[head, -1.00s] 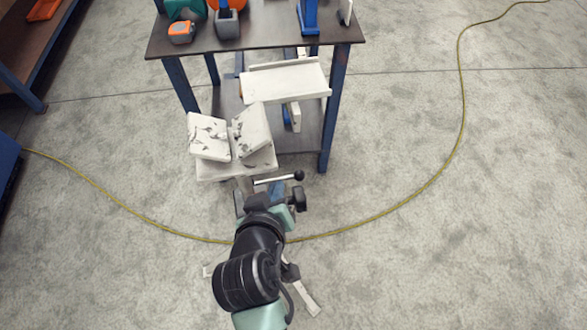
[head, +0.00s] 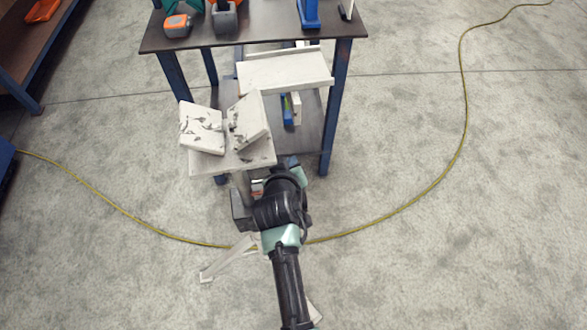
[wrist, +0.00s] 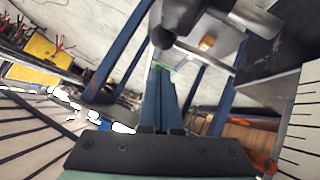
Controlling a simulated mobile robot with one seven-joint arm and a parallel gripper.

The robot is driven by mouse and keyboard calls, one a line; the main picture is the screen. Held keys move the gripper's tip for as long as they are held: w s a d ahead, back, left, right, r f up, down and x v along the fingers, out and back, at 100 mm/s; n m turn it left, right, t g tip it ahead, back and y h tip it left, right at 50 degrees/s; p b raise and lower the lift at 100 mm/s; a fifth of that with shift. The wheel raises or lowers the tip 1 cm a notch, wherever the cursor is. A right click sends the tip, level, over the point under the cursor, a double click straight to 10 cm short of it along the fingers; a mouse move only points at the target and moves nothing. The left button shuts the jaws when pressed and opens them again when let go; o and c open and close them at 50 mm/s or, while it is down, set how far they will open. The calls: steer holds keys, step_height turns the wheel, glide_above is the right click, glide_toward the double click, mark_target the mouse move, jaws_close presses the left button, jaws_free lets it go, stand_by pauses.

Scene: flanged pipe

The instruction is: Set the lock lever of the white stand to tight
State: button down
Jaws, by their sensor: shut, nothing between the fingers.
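The white stand (head: 205,163) is in the middle of the head view, with two tilted, scuffed white pads on its top plate and a splayed leg showing below. My arm covers much of its column, and the lock lever is hidden in that view. In the wrist view a lever with a black ball knob (wrist: 162,38) and a grey rod shows just beyond my fingertips. My gripper (wrist: 161,72) has its blue fingers together and empty, pointing towards the knob. I cannot tell whether they touch it.
A dark-topped table (head: 262,32) with blue legs stands behind the stand, holding an orange and grey tool (head: 178,25) and other items. A white support (head: 285,72) stands between them. A yellow cable (head: 420,195) curves across the floor.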

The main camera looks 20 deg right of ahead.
steer(key=shift+s+d+f, duration=0.15)
steer(key=shift+s+f, duration=0.3)
steer(key=shift+f, duration=0.2)
steer(key=f, duration=0.1)
steer(key=f+b, duration=0.1)
steer(key=f, duration=0.1)
steer(key=shift+d, duration=0.35)
steer(key=shift+r, duration=0.15)
step_height(320, 180, up, 5)
steer(key=w+p, duration=0.2)
steer(key=p, duration=0.2)
steer(key=s+d+p+v, duration=0.1)
steer(key=p+v, duration=0.2)
steer(key=v, duration=1.6)
steer(key=shift+s+d, duration=0.25)
steer(key=shift+d, duration=0.1)
